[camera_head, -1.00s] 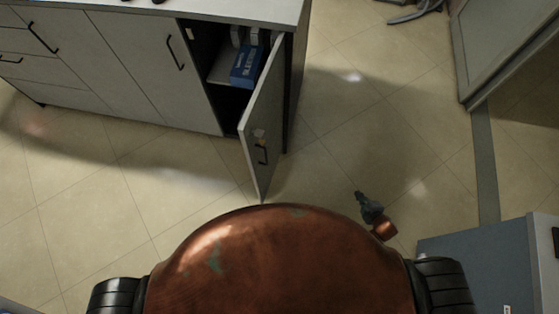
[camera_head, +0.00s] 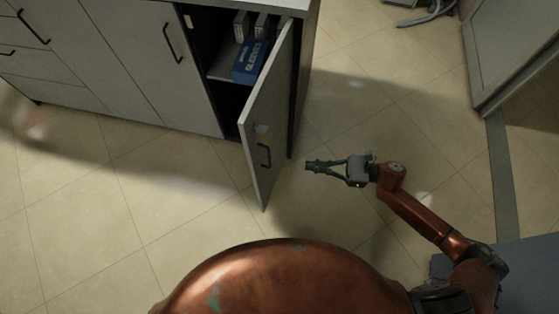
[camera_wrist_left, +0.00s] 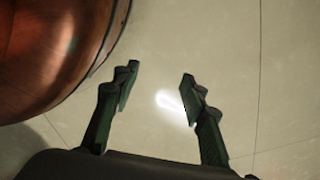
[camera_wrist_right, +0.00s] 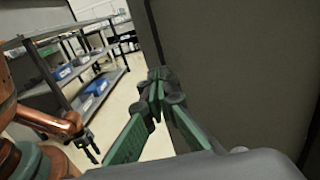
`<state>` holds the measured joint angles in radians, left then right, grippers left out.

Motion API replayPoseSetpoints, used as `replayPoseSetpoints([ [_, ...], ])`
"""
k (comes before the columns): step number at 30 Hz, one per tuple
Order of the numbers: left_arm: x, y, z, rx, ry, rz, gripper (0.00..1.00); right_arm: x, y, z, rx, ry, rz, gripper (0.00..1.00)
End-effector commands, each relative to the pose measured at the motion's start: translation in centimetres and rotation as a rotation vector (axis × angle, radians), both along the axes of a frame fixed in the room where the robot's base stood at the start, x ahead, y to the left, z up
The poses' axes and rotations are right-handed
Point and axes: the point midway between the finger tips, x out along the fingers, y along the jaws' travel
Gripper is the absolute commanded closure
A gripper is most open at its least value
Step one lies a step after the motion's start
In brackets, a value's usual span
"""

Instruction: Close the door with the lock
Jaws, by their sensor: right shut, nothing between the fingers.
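The cabinet door (camera_head: 266,118) stands open, swung out from the right side of its opening. Its face shows a dark bar handle (camera_head: 264,154) and a small brownish patch (camera_head: 262,130) above it, too small to tell whether it is the lock. My right gripper (camera_head: 308,166) is shut and empty, to the right of the door and apart from it in the head view. In the right wrist view its closed fingertips (camera_wrist_right: 157,82) are in front of a dark grey panel (camera_wrist_right: 235,60). My left gripper (camera_wrist_left: 157,82) is open and empty above the floor; it is outside the head view.
The cabinet (camera_head: 125,65) has other closed fronts with bar handles. A blue box (camera_head: 249,62) sits on a shelf inside the opening. Tiled floor (camera_head: 110,220) is clear in front. A framed panel (camera_head: 510,50) stands at right. The right wrist view shows shelving (camera_wrist_right: 85,70) with blue bins.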

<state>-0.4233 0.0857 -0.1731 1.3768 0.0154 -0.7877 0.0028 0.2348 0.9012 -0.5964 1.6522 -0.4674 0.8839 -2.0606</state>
Motion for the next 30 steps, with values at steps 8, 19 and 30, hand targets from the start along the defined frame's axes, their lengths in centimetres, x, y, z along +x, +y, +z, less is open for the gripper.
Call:
replayPoseSetpoints([
  [8, 1.5, 0.0, 1.3, 0.000, -0.002, 0.009, 0.60, 1.4, 5.9, -0.2, 0.003, 0.001, 0.002, 1.00],
  [19, 2.9, -0.6, 3.3, -0.007, -0.002, 0.009, 0.60, 2.4, 10.3, -0.2, 0.001, 0.004, 0.001, 1.00],
  [30, 3.0, -0.7, 3.5, -0.008, -0.003, 0.008, 0.60, 2.4, 10.6, -0.1, 0.001, 0.004, 0.001, 1.00],
])
